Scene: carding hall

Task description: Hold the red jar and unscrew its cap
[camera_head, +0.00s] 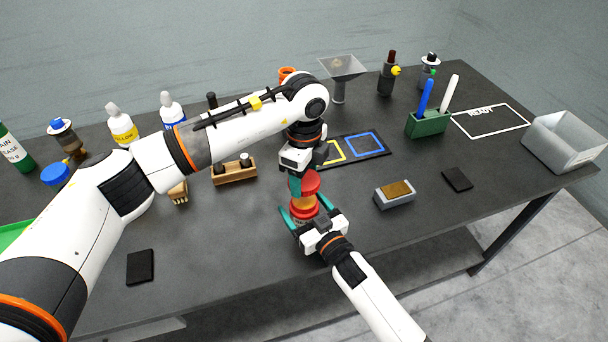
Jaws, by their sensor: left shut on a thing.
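The red jar (303,214) stands upright near the front edge of the table, with an orange-yellow band around its upper part. My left gripper (303,185) reaches down from above and is shut on the red cap (312,182) over the jar. The gripper partly hides the cap, and I cannot tell whether the cap still touches the jar. My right gripper (304,216) comes from the front, with its teal fingers on both sides of the jar. Whether those fingers press on the jar is unclear.
Behind the grippers lie a mat with yellow and blue squares (373,153) and a wooden rack (233,176). To the right are a grey block with a brown top (394,203), a green pen holder (428,134) and a grey bin (533,142). Bottles stand at the back left.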

